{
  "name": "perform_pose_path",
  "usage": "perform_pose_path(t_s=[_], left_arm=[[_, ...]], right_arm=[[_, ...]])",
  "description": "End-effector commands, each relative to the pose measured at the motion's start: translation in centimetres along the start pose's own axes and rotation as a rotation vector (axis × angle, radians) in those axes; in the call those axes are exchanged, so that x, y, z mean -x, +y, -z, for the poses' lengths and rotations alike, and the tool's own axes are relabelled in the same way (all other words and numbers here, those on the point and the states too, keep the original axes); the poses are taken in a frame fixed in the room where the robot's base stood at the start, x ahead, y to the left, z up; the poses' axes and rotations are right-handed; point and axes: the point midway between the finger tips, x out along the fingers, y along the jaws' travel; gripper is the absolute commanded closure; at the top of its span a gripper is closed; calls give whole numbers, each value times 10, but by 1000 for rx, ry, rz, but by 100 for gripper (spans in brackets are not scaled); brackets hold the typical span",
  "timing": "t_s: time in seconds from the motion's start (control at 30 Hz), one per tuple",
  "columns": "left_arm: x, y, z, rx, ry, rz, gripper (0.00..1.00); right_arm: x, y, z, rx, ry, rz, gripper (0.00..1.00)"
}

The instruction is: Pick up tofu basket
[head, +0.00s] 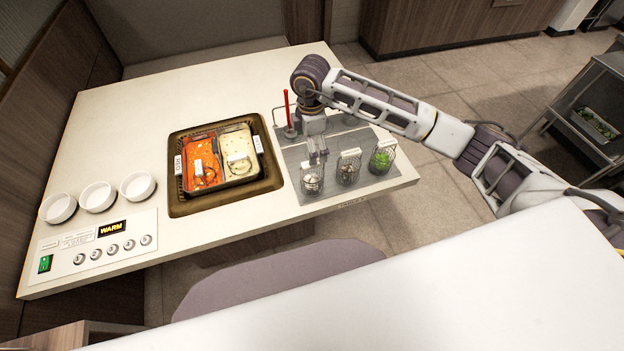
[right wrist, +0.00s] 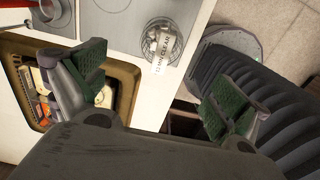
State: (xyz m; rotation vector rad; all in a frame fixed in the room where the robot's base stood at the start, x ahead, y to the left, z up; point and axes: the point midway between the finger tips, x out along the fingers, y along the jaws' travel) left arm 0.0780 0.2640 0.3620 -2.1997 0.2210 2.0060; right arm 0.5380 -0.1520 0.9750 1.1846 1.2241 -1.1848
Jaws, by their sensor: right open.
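Three small wire baskets stand in a row on a grey panel at the table's right. The left basket (head: 312,181) and middle basket (head: 348,169) hold pale contents; the right basket (head: 382,158) holds something green. Their tags are too small to read in the head view, so I cannot tell which is tofu. My right gripper (head: 318,152) points down just above and behind the left basket. In the right wrist view my right gripper (right wrist: 157,95) is open and empty, with one tagged wire basket (right wrist: 163,40) ahead, between its fingers' lines. My left gripper is out of view.
A sunken well (head: 220,205) holds a red sauce pan (head: 200,163) and a pale sauce pan (head: 238,152). A red-handled utensil (head: 287,108) stands behind the baskets. Three white bowls (head: 97,196) and a control panel (head: 95,245) are at left. A grey stool (head: 280,280) stands in front.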

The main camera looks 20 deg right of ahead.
Motion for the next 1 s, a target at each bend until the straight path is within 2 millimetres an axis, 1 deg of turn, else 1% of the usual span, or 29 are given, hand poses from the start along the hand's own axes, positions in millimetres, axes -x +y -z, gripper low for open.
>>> perform_pose_path(t_s=[0.17,0.6,0.77,1.0], left_arm=[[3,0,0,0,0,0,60],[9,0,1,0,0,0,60],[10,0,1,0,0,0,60],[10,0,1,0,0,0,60]], right_arm=[[-17,-1,0,0,0,2,2],[-72,-1,0,0,0,2,2],[-81,-1,0,2,1,1,2],[-82,-1,0,2,1,0,2]])
